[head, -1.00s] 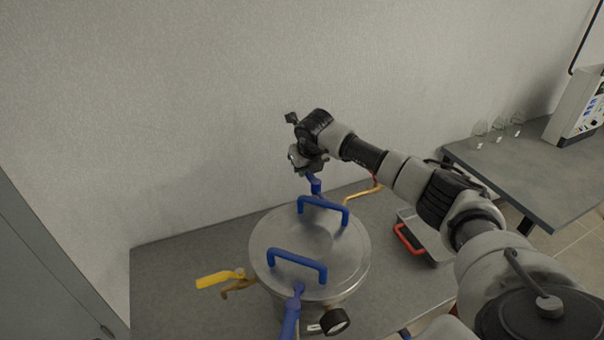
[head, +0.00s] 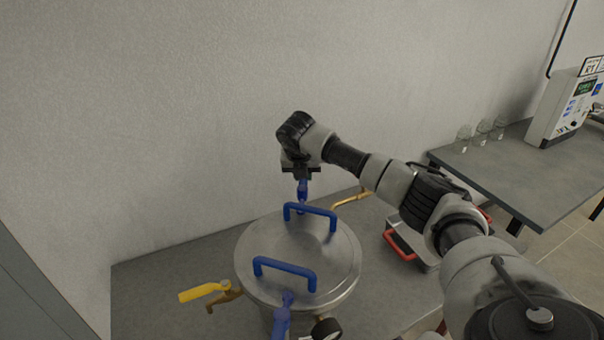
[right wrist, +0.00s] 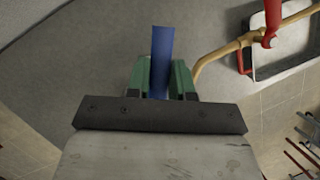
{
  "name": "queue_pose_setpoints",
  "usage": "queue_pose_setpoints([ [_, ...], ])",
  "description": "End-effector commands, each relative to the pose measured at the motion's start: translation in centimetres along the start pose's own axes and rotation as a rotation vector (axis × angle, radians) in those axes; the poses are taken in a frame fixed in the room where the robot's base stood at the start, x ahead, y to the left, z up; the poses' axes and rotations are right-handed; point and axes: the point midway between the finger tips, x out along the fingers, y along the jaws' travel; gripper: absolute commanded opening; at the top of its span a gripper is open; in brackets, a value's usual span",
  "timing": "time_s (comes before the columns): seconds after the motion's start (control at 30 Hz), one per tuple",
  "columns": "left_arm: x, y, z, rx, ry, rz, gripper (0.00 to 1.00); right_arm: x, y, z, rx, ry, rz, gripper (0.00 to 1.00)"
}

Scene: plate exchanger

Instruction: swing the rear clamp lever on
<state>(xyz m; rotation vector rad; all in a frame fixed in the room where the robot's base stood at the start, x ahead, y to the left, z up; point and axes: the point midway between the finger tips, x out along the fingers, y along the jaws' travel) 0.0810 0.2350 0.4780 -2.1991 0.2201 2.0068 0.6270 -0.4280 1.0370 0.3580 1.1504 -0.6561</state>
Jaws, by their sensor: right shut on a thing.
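The round steel vessel (head: 318,262) stands on the grey table with two blue handles on its lid. The rear clamp lever (head: 303,188) is blue and stands up behind the lid's rear handle (head: 312,211). My right gripper (head: 301,176) reaches over from the right and is shut on this lever near its top. In the right wrist view the blue lever (right wrist: 161,62) is between the green fingers of the right gripper (right wrist: 161,78). The front clamp lever (head: 282,318) is blue and at the bottom edge of the head view. My left gripper is not in view.
A yellow-handled valve (head: 205,291) sticks out left of the vessel. A brass pipe (head: 350,199) runs behind it on the right. A tray with red handles (head: 400,246) lies right of the vessel. Another table (head: 490,180) holds several glass vessels and a white device.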

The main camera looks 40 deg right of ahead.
Motion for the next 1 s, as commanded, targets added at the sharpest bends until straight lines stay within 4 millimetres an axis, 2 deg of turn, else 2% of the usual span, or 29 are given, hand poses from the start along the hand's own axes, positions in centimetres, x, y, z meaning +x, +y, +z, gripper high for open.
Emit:
queue_pose_setpoints([
  [0.37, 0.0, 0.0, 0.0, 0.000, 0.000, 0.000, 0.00, -0.2, -0.1, 0.2, 0.014, -0.004, -0.001, 0.00],
  [0.4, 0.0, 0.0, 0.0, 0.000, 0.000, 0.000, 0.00, -0.2, -0.1, 0.3, 0.014, -0.004, -0.001, 0.27],
  [0.53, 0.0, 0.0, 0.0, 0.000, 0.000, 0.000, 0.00, -0.1, -0.1, 0.2, 0.011, -0.003, -0.001, 0.46],
  [0.83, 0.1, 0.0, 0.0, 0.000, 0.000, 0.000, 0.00, -0.2, -0.1, 0.1, 0.007, -0.001, -0.001, 0.47],
  [1.0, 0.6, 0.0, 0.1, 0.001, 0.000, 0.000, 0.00, -1.9, 0.0, 0.1, 0.007, -0.003, 0.001, 0.47],
])
